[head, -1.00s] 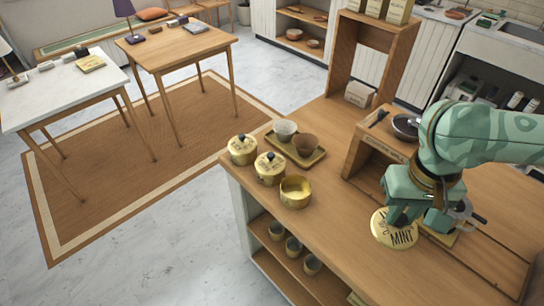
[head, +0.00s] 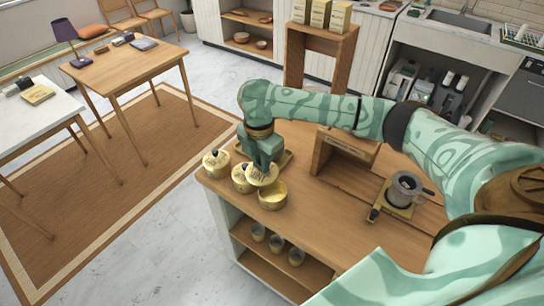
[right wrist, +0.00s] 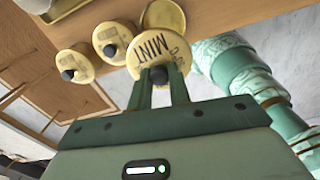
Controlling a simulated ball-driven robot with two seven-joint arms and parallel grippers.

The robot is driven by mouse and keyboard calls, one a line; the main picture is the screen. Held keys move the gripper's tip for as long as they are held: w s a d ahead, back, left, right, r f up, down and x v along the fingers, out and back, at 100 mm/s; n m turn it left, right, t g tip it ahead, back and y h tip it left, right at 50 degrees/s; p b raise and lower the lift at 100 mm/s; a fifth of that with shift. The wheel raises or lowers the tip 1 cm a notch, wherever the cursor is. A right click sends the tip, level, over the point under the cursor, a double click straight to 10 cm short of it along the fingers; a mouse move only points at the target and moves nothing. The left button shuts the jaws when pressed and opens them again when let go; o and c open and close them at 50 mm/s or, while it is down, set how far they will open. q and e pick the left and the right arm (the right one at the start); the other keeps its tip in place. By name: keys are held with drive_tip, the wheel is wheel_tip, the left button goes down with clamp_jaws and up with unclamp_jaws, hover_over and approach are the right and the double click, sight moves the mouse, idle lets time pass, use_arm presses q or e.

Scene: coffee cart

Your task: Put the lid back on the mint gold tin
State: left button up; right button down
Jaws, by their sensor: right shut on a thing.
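My right gripper (head: 264,162) is shut on the knob of the round gold lid (head: 261,178), marked "MINT". In the right wrist view the fingers (right wrist: 158,78) hold the lid (right wrist: 152,46) by its dark knob. The open gold tin (head: 272,199) stands on the counter, just to the right of and below the lid in the head view. The lid overlaps the tin's upper left rim in the picture; it appears held above the tins. The open tin also shows in the right wrist view (right wrist: 165,15), partly behind the lid. My left gripper is in no view.
Two lidded gold tins, one at the left (head: 216,164) and one in the middle (head: 241,183), stand close beside the open tin. A tray (head: 287,158) lies behind, mostly hidden by my arm. A scale with a metal jug (head: 405,190) stands right. The counter's front centre is clear.

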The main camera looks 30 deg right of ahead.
sight(272, 168)
drive_tip(key=d+f+n, duration=0.2)
drive_tip(key=shift+s+d+n+p, duration=0.1)
drive_tip(key=shift+s+n+p, duration=0.15)
drive_tip(key=shift+n+p, duration=0.15)
drive_tip(key=shift+s+d+f+n, duration=0.1)
drive_tip(key=shift+d+f+n, duration=0.25)
drive_tip(key=shift+d+n, duration=0.05)
wheel_tip(272, 168, down, 6)
drive_tip(key=b, duration=0.6)
drive_tip(key=shift+f, duration=0.15)
drive_tip(key=shift+p, duration=0.85)
idle(0.4)
drive_tip(key=shift+f+p, duration=0.15)
drive_tip(key=shift+p, duration=0.25)
idle(0.8)
drive_tip(key=shift+p, duration=0.45)
idle(0.4)
